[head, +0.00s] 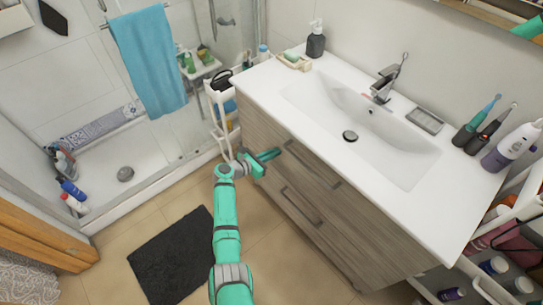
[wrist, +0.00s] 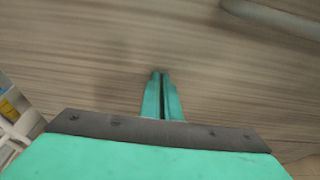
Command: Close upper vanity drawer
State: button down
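The vanity's upper drawer (head: 274,132) has a grey-brown wood-grain front under the white countertop, with a dark bar handle (head: 313,163). It looks nearly flush; I cannot tell whether a small gap remains. My gripper (head: 277,152) is at the left part of this front, left of the handle. In the wrist view my gripper's fingers (wrist: 161,76) are together and empty, pointing at the wood front (wrist: 110,65), which fills most of that view. Whether the fingertips touch it is unclear. Part of a handle (wrist: 275,15) shows at the upper right there.
A lower drawer handle (head: 302,206) sits below. A white slim cart (head: 222,110) stands close left of the vanity. A dark mat (head: 170,257) lies on the tiled floor. Another white cart with bottles (head: 492,265) stands at the right.

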jog(key=shift+d+r, duration=0.1)
jog(key=shift+d, duration=0.45)
jog(key=a+f+v, duration=0.1)
jog(key=v, duration=1.3)
jog(key=shift+a+f, duration=0.15)
jog(key=shift+w, duration=0.1)
jog(key=r+x, duration=0.1)
jog(key=x, duration=1.3)
jog(key=shift+d, duration=0.25)
jog(key=shift+a, duration=0.1)
